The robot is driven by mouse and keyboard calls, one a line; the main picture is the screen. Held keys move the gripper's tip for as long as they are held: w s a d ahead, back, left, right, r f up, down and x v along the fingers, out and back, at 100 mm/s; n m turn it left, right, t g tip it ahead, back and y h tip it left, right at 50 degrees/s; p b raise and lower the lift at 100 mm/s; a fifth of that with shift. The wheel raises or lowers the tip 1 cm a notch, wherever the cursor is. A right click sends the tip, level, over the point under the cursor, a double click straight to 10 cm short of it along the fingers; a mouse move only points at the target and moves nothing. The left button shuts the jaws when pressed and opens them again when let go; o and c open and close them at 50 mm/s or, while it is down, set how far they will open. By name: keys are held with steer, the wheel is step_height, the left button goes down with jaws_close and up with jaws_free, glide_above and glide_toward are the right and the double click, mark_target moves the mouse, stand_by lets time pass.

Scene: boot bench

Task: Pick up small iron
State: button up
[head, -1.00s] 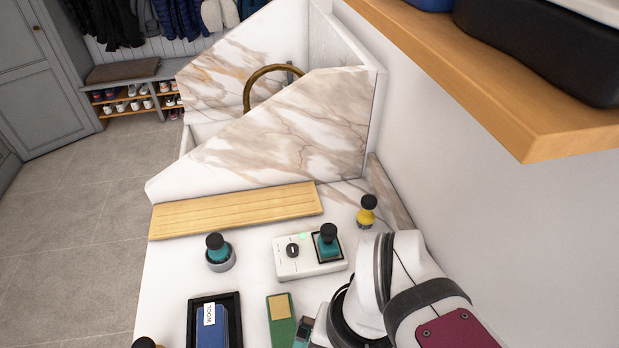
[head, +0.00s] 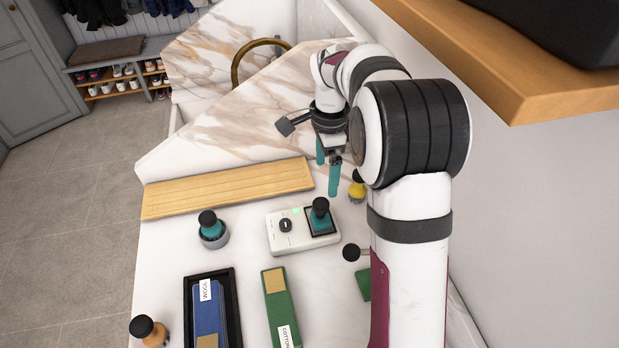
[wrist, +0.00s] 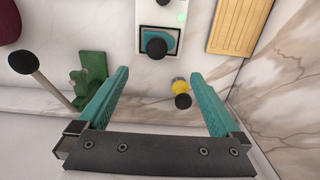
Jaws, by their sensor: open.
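A small teal iron with a black knob (head: 320,210) sits on a white unit (head: 287,243) that has a black dial and a green light. In the wrist view this iron (wrist: 156,44) shows at top centre, just beyond my fingertips. My gripper (head: 327,178) is open and empty, its teal fingers (wrist: 160,73) pointing down above the bench, behind the unit. A yellow piece with a black knob (head: 356,188) stands right of the fingers; in the wrist view the yellow piece (wrist: 180,90) appears between them, lower down.
A teal piece with a black knob (head: 210,225) stands in a grey round holder. A wooden board (head: 228,189) lies before the marble panel. A black tray (head: 190,310) holds a blue block; a green block (head: 280,305) lies beside it. A wooden shelf (head: 520,85) overhangs at right.

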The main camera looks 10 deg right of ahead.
mark_target(320, 211)
steer(key=f, duration=0.9)
steer(key=a+f, duration=0.1)
steer(key=f, duration=0.4)
steer(key=shift+s, duration=0.15)
steer(key=shift+r, duration=0.1)
steer(key=c, duration=1.5)
